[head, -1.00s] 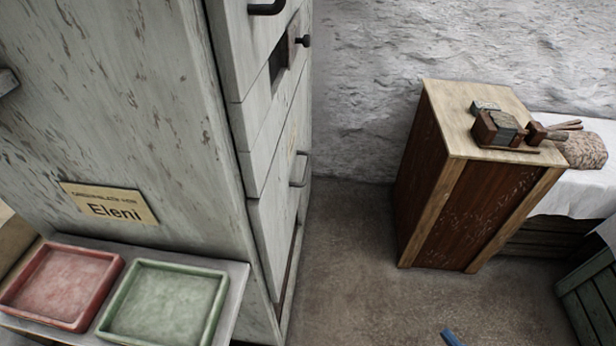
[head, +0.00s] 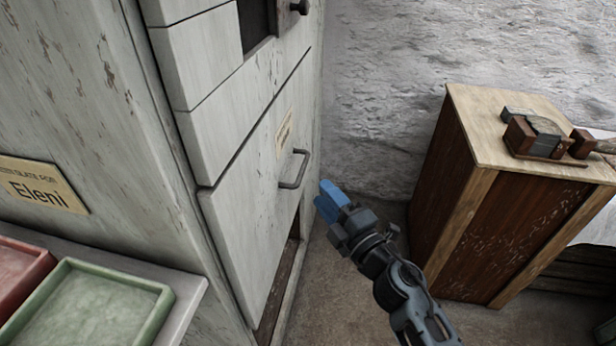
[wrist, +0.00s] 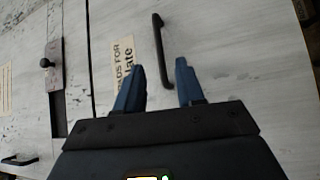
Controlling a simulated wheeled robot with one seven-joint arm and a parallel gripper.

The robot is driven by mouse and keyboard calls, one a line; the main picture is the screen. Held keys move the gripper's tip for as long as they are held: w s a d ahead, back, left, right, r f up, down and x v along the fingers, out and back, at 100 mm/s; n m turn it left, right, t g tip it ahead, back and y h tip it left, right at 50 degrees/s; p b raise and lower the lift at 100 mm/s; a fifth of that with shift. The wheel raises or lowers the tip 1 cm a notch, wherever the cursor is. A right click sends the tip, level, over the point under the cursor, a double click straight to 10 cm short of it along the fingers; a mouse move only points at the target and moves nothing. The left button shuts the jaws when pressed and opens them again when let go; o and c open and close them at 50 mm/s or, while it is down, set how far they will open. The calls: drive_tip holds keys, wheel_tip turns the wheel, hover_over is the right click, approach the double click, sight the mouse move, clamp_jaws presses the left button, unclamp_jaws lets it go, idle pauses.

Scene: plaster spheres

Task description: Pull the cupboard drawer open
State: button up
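The cupboard drawer (head: 248,205) is a worn pale front low on the grey-white cupboard, and it looks shut. Its dark bar handle (head: 294,169) sticks out beside a tan label (head: 284,133). My gripper (head: 328,198), with blue fingers, is in front of the drawer, just right of the handle in the head view. In the wrist view the fingers of my gripper (wrist: 158,82) are apart with nothing between them. The handle (wrist: 160,50) lies ahead of the fingertips, roughly in line with the gap, and looks apart from them.
A wooden cabinet (head: 450,190) with small blocks on top stands to the right. A ledge at the left holds a green tray (head: 90,310) and a red tray (head: 20,275). A dark knob (wrist: 46,63) sits on a neighbouring cupboard front. Floor shows between cupboard and cabinet.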

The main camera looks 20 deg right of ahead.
drive_tip(key=w+a+r, duration=0.1)
drive_tip(key=w, duration=0.7)
clamp_jaws()
idle(0.4)
